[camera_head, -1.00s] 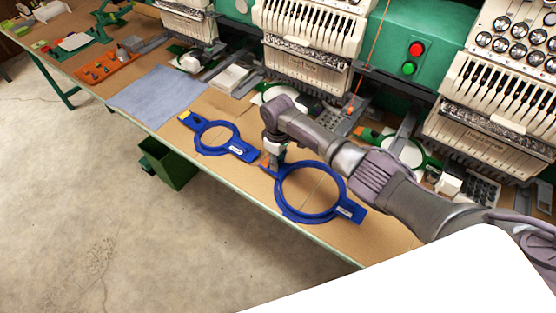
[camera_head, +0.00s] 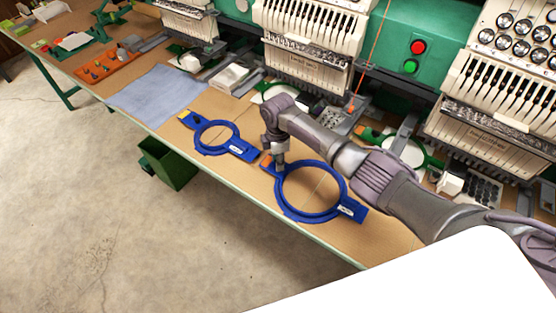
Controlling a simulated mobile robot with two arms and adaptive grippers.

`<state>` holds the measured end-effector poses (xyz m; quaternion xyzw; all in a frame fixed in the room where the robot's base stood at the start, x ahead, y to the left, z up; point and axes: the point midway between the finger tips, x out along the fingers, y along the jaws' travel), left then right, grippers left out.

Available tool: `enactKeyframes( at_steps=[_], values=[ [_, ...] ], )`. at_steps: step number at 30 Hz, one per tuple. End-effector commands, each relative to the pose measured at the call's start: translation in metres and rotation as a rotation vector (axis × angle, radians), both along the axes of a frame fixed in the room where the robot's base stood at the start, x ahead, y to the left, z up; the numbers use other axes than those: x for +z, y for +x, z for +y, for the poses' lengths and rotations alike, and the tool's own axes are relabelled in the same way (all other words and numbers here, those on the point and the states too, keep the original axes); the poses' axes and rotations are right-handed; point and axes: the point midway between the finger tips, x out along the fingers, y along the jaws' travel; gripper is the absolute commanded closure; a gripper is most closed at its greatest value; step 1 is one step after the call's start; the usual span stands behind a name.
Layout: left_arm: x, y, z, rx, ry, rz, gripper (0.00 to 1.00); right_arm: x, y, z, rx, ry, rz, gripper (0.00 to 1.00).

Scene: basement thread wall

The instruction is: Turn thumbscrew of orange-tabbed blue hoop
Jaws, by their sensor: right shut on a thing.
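The orange-tabbed blue hoop (camera_head: 333,213) lies flat on the tan tabletop near the front edge. Its orange tab (camera_head: 266,159) shows at its upper left end, beside my right gripper. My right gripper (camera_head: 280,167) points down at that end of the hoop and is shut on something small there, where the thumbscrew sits. The fingers hide the thumbscrew itself. My left gripper is not in view.
A second blue hoop (camera_head: 238,144) with a yellow tab lies just to the left. A grey-blue cloth (camera_head: 158,95) and an orange tray (camera_head: 108,67) lie farther left. Embroidery machine heads (camera_head: 305,55) stand close behind. A green bin (camera_head: 168,165) is below the table edge.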

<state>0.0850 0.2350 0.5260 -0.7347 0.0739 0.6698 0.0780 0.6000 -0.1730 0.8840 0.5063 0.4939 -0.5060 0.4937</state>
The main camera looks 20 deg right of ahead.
Motion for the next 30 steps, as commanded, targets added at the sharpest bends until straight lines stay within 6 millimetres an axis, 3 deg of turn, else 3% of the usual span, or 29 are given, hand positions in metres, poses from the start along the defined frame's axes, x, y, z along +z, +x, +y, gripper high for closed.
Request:
enactKeyframes(
  at_steps=[10, 25, 26, 30],
  values=[
    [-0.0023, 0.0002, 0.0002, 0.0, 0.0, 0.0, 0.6, -0.0003, -0.0001, -0.0002, 0.127, -0.001, 0.0, 1.0],
    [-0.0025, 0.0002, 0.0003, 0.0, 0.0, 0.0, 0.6, -0.0001, 0.0, -0.0004, 0.144, -0.001, 0.0, 1.0],
    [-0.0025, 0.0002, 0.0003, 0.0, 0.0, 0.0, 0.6, -0.0001, 0.0, -0.0004, 0.144, -0.001, 0.0, 0.68],
    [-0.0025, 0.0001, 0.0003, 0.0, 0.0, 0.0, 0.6, 0.0, 0.0, -0.0003, 0.144, -0.001, 0.0, 0.45]
  ],
)
